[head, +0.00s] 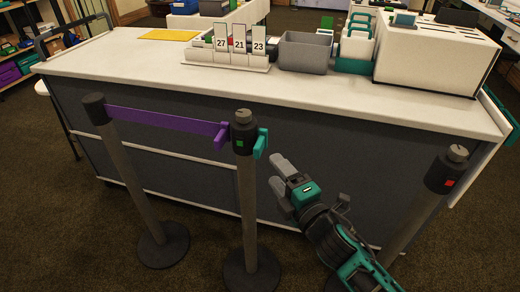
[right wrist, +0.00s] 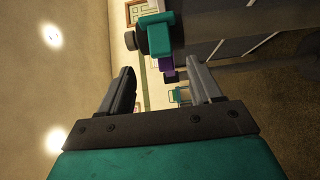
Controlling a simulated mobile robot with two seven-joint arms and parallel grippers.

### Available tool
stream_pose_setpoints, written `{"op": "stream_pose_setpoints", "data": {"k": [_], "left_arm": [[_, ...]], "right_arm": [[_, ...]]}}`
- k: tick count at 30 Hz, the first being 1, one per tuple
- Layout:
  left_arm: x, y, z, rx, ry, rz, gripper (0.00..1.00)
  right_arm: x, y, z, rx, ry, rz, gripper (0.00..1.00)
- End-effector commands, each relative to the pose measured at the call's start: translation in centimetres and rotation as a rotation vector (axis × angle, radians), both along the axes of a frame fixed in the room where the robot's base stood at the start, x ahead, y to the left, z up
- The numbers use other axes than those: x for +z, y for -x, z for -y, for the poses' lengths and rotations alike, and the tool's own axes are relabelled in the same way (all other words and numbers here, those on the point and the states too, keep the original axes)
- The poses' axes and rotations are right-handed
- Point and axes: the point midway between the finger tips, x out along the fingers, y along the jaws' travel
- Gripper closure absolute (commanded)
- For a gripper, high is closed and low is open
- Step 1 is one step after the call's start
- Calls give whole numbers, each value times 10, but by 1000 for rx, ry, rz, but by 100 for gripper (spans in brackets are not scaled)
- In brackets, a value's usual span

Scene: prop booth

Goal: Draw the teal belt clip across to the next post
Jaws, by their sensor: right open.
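In the right wrist view the teal clip (right wrist: 160,36) shows ahead, beyond the fingertips. My right gripper (head: 279,178) is open and empty, below and slightly right of the clip, apart from it. The right post (head: 412,215), with a red square on its dark head, leans in the picture at the right; my right arm hides part of its lower end. My left gripper is out of view.
A purple belt (head: 165,119) spans from the left post (head: 130,170) to the middle post. Behind stands a counter (head: 130,65) with number cards (head: 239,46), a grey bin (head: 304,54) and a white box unit (head: 432,57). Carpet between the middle and right posts holds my right arm.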

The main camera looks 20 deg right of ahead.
Motion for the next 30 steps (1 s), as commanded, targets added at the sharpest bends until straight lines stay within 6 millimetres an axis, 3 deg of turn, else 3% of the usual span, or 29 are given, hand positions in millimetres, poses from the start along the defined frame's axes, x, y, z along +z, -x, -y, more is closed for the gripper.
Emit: {"op": "stream_pose_setpoints", "data": {"k": [9,15,21,30], "left_arm": [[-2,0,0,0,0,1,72],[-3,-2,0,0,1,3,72],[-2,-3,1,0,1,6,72],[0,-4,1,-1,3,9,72]], "right_arm": [[0,-58,-11,0,-3,0,36],[-1,-84,-16,-1,-4,-2,36],[-1,-95,-18,-1,-3,-3,36],[-1,-96,-19,-1,-4,-3,37]]}}
